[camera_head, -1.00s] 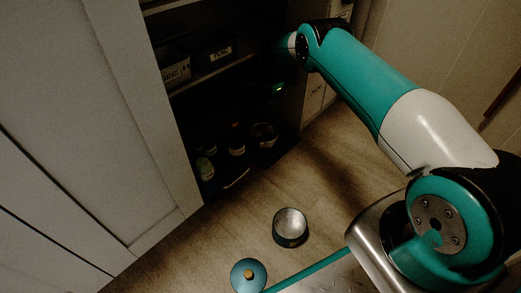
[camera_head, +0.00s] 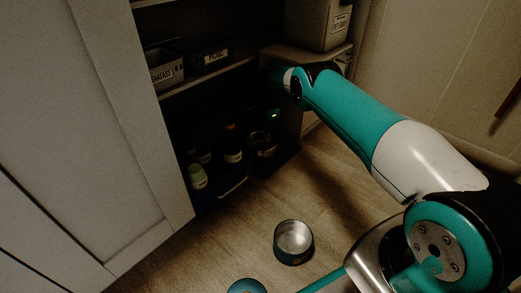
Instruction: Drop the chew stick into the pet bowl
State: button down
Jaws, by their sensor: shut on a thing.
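A round metal bowl (camera_head: 304,256) with a dark outside and a bare silver inside stands upright on the floor, and I take it for the pet bowl. My arm reaches left into the dark cupboard. My gripper (camera_head: 265,138) is in shadow at the lower shelf, below a small green light on the wrist. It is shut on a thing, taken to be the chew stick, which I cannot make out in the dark. The gripper is up and left of the bowl in the picture, well apart from it.
Several bottles and jars (camera_head: 198,178) stand on the cupboard's low shelf around my gripper. A blue round thing (camera_head: 240,287) lies near the bowl. A white cupboard door (camera_head: 95,120) fills the left. Floor between cupboard and bowl is clear.

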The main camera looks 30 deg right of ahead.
jog(key=c, duration=1)
grip_release()
jog(key=shift+c, duration=0.2)
notch_tip(320, 180, up, 17)
jog(key=p, duration=1)
jog(key=shift+r+p, duration=0.15)
jog(key=shift+p, duration=0.25)
